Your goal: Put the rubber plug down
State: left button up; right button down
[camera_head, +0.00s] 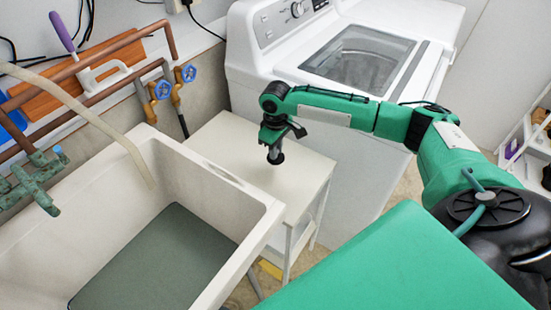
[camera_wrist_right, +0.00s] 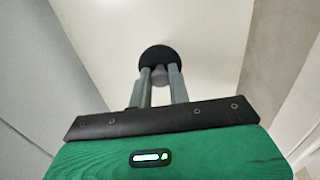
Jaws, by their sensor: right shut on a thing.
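A small dark round rubber plug (camera_head: 275,158) is at the tips of my right gripper (camera_head: 272,147) in the head view. In the right wrist view the black plug (camera_wrist_right: 163,55) sits between the fingertips of the right gripper (camera_wrist_right: 160,76), with a grey stem between the fingers. The right gripper is shut on it and points down over the white side table (camera_head: 225,140). I cannot tell whether the plug touches the tabletop. The left gripper is not in view.
A deep utility sink (camera_head: 265,225) with grey water stands left of the table. A white washing machine (camera_head: 255,85) stands behind it. Copper pipes and blue valves (camera_head: 162,90) run along the wall. The tabletop around the plug is clear.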

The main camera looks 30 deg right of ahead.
notch_tip(320, 180, down, 5)
jog(key=shift+r, duration=0.2)
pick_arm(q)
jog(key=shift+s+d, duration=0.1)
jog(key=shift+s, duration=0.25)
pick_arm(e)
jog(key=shift+f, duration=0.1)
jog(key=c, duration=1.3)
grip_release()
notch_tip(320, 180, up, 12)
jog(key=shift+f, duration=0.25)
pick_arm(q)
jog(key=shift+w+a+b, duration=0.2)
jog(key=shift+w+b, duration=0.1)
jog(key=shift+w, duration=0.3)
pick_arm(e)
jog(key=shift+r, duration=0.35)
